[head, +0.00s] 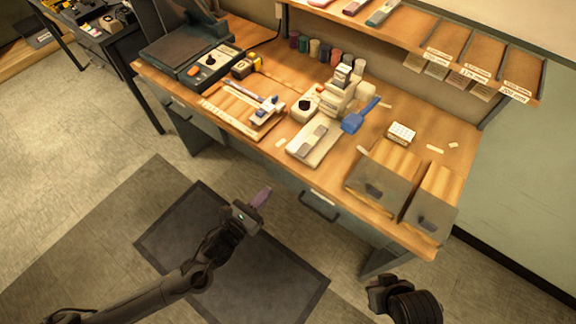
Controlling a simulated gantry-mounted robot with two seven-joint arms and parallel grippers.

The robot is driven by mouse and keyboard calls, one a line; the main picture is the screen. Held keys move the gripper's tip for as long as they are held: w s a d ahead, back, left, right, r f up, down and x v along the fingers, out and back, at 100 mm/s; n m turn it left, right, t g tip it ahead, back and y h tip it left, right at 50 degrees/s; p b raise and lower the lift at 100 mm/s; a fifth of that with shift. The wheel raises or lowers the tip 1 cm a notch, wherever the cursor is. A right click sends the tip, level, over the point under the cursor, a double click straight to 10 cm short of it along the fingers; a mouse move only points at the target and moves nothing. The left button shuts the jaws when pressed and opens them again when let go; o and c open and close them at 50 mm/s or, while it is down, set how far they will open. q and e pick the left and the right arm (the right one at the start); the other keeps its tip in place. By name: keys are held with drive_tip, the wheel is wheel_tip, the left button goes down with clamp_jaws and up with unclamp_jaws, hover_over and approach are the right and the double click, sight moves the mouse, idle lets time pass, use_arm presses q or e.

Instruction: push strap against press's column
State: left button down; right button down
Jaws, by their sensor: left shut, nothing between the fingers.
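A cream machine that looks like the press (338,98) stands at the back middle of the workbench, its column upright. A blue paddle-shaped part (361,115) sticks out at its right side. I cannot tell for certain which thing is the strap; several small pale strips lie on the bench. My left gripper (260,196) is shut and empty, its purplish fingertips in front of the bench's front edge, well short of the press. My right gripper (379,294) is at the bottom right, dark and partly turned away, and its fingers cannot be made out.
A cream plate with grey pads (313,143) lies in front of the press. A caliper-like tool on a wooden board (240,109), a tape measure (245,66) and a dark machine (188,53) are left. Open-topped bins (382,182) fill the front right. A shelf (420,42) overhangs the back.

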sight(293, 168)
use_arm(q)
drive_tip(key=x, duration=1.2)
drive_tip(key=shift+w+d, duration=0.2)
drive_tip(key=shift+d, duration=0.05)
drive_tip(key=shift+w+d, duration=0.4)
drive_tip(key=shift+w, duration=0.2)
use_arm(e)
drive_tip(key=shift+d, duration=0.15)
